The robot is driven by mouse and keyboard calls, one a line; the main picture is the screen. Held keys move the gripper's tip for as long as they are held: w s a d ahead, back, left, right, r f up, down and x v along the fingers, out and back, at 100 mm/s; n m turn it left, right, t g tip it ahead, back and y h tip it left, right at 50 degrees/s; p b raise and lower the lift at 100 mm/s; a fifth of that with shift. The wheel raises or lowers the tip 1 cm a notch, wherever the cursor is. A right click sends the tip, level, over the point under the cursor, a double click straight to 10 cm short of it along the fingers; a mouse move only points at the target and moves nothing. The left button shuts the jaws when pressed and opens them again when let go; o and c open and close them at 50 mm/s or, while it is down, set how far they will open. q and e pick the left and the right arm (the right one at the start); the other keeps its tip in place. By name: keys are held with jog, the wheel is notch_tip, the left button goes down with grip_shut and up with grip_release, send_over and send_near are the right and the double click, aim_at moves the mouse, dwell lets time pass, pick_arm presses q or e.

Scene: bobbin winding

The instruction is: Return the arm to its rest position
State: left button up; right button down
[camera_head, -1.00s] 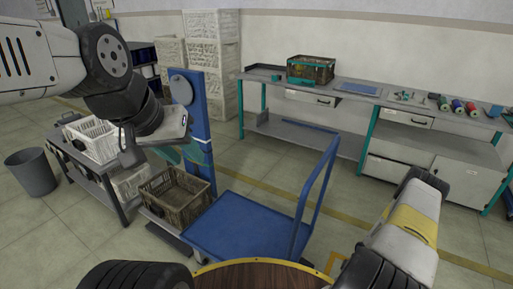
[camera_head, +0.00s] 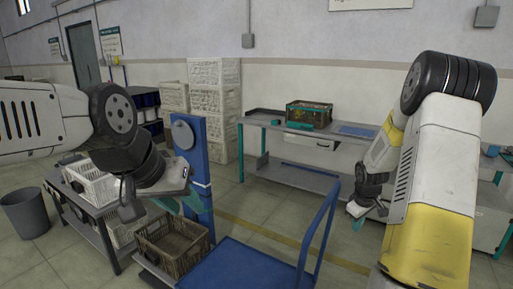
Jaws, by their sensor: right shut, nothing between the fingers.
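My right arm reaches up at the right of the head view, a white and yellow arm with black joints. It bends back so that its forearm hangs down, with the right gripper (camera_head: 357,209) at its lower end. The right gripper is shut and empty, in front of the workbench. My left arm comes in from the left edge, and its gripper (camera_head: 186,204) hangs in front of the blue post. Its teal fingers are partly hidden by the wrist, so I cannot tell their opening.
A blue platform trolley (camera_head: 235,266) with a tall handle stands low in the middle. A brown crate (camera_head: 172,246) is left of it, beside a dark table (camera_head: 90,212) with white baskets. A grey bin (camera_head: 25,213) stands far left. The workbench (camera_head: 300,180) runs along the back wall.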

jog(key=s+a+r+m+t, duration=0.15)
jog(key=s+a+r, duration=0.35)
jog(key=r, duration=0.5)
jog(key=s+a+r+m, duration=0.2)
jog(key=s+a+r, duration=0.3)
jog(key=r, duration=0.5)
jog(key=s+a+r+m+t+y, duration=0.1)
jog(key=s+a+r, duration=0.2)
jog(key=s+a, duration=0.2)
jog(key=s+a+r+m+y, duration=0.1)
jog(key=s+a+r, duration=0.3)
jog(key=s, duration=0.6)
jog(key=shift+s+a+t+y, duration=0.35)
jog(key=shift+s+a+y, duration=0.05)
jog(key=shift+a+y, duration=0.35)
